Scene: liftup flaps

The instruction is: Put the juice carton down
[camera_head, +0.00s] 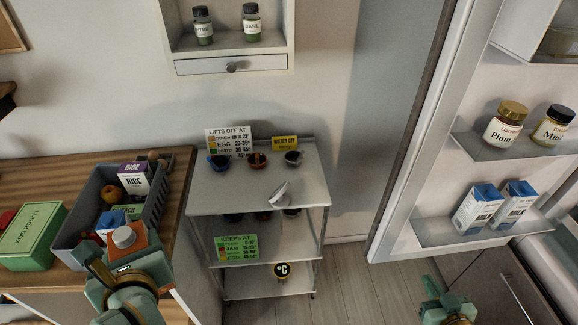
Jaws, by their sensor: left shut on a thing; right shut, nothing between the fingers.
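The juice carton (136,241) is orange with a pale round cap on top, seen from above. My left gripper (124,268) is shut on it, at the lower left of the head view. The carton is over or beside the near right corner of the grey crate (72,240); I cannot tell whether it touches anything below. Its lower part is hidden by my gripper. My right gripper (440,292) is shut and empty at the lower right, in front of the open fridge door.
The crate holds a rice box (135,178), fruit and other items. A green lunch box (33,237) is left of it on the wooden counter (40,178). A white shelf cart (250,197) holds cups and signs. Blue-white cartons (478,208) and jars stand on door shelves (440,233).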

